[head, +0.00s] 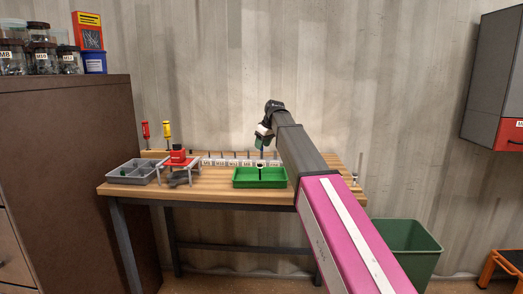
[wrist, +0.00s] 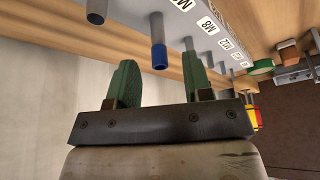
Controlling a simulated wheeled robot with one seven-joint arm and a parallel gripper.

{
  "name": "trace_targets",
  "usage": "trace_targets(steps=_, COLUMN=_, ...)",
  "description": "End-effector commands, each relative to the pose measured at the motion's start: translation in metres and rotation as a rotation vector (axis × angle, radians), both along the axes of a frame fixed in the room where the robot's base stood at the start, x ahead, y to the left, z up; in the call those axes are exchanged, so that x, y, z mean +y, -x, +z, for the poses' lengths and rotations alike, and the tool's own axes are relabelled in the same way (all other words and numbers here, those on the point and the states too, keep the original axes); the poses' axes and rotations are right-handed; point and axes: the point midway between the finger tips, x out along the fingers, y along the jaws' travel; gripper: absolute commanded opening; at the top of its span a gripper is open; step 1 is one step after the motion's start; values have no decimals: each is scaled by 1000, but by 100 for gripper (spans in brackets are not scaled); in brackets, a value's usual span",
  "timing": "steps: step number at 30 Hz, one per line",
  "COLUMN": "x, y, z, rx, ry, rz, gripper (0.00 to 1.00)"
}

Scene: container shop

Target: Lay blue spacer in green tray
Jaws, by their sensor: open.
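The blue spacer (wrist: 159,57) shows in the wrist view as a blue band at the end of a grey peg on the labelled rack. My gripper (wrist: 160,74) is open, with its two green fingers apart and nothing held. The spacer lies between the lines of the fingers, close to their tips; I cannot tell whether anything touches. In the head view my gripper (head: 263,140) is above the back of the bench. The green tray (head: 260,183) stands on the bench below and in front of it. The spacer is hard to make out in the head view.
The labelled rack (head: 228,162) runs along the bench's back, with other pegs beside the spacer's peg. A grey divided tray (head: 131,172) and a small stand with a red top (head: 178,157) are left of the green tray. Red (head: 146,130) and yellow (head: 167,131) screwdrivers stand behind.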

Motion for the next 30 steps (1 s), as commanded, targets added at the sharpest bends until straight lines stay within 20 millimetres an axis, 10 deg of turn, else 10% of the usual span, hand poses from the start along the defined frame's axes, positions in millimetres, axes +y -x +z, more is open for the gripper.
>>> trace_targets(steps=9, x=3, y=-2, z=-9, rx=-1, ry=0, rz=0, gripper=46)
trace_targets(steps=14, x=3, y=-2, z=-9, rx=0, ry=0, rz=0, gripper=0)
trace_targets(steps=30, x=3, y=-2, z=-2, rx=-1, ry=0, rz=0, gripper=0)
